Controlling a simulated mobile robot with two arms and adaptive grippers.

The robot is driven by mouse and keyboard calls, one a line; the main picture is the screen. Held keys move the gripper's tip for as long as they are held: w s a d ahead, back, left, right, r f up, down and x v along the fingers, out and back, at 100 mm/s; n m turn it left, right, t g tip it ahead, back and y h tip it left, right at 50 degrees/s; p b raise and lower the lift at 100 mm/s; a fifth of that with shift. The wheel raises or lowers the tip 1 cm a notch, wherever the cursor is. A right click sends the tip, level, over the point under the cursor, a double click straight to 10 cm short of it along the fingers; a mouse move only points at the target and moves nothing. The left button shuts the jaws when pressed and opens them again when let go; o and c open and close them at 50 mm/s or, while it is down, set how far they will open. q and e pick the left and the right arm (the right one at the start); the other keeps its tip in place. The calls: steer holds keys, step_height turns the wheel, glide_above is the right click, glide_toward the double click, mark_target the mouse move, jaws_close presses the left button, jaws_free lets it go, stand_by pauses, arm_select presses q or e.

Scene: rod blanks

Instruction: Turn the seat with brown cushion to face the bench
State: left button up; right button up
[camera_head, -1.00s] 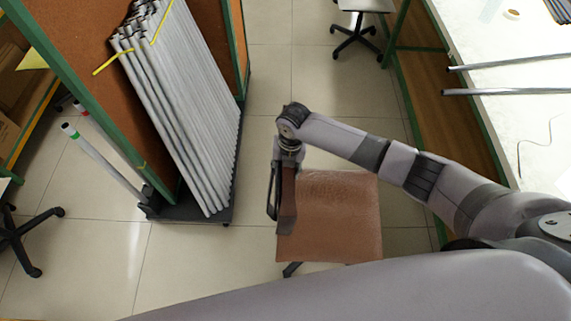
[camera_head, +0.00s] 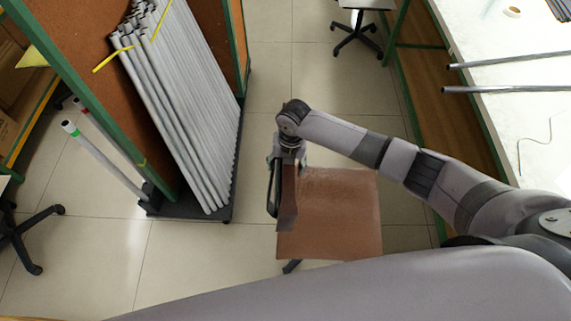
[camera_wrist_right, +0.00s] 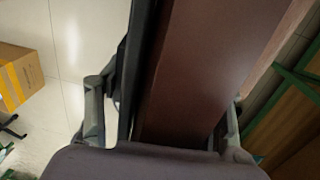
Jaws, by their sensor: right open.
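The seat with brown cushion (camera_head: 340,215) stands on the floor in the lower middle of the head view. Its narrow upright backrest (camera_head: 288,200), seen nearly edge-on, is at the cushion's left side, with a black bar along its outer face. My right gripper (camera_head: 287,163) points down at the top of this backrest. In the right wrist view the brown backrest (camera_wrist_right: 205,65) and black bar lie between the two open fingers of the gripper (camera_wrist_right: 168,115); I cannot tell whether they touch. The bench (camera_head: 525,110), white-topped with a green frame, is at the right. My left gripper is not in view.
A rack with a cork panel (camera_head: 75,50) and several grey rods (camera_head: 180,115) stands left of the seat. Another chair (camera_head: 357,30) is at the back, and a dark chair base (camera_head: 25,240) is at the far left. Tiled floor is clear between rack and seat.

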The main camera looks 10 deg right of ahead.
steer(key=r, duration=0.8)
steer(key=d+r, duration=0.1)
steer(key=r, duration=0.3)
steer(key=shift+s, duration=0.1)
steer(key=shift+s+f, duration=0.1)
steer(key=shift+f, duration=0.05)
